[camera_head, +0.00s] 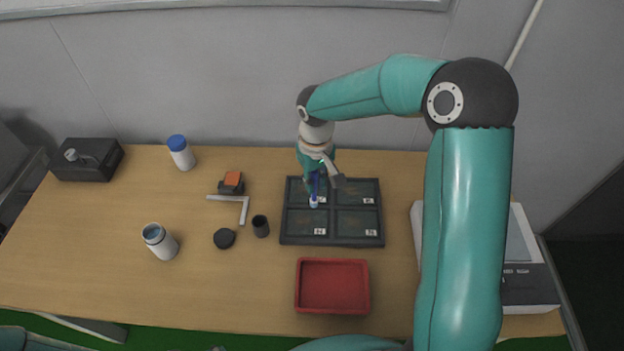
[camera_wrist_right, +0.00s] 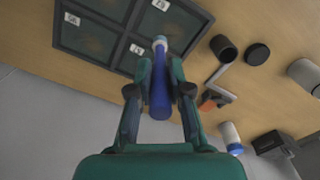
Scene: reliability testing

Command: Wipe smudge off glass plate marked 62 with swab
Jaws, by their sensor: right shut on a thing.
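A dark tray (camera_head: 333,242) holds several dark glass plates with small white number labels. The labels are too small to read surely, so I cannot tell which plate is 62. Faint brownish marks show on the plates. My right gripper (camera_head: 316,178) is shut on a blue swab with a white tip (camera_head: 314,201), above the tray's back left plate (camera_head: 296,195). In the right wrist view the swab (camera_wrist_right: 160,95) sits between the fingers (camera_wrist_right: 159,92), its tip toward the tray (camera_wrist_right: 62,25). I cannot tell whether the tip touches the glass. My left gripper is not in view.
A red bin (camera_head: 332,287) stands in front of the tray. A black cup (camera_head: 261,226), a round black lid (camera_head: 224,238), an orange-topped block (camera_head: 232,181), a metal bracket (camera_head: 243,208), a white jar (camera_head: 160,243) and a blue-capped bottle (camera_head: 181,154) stand to the left.

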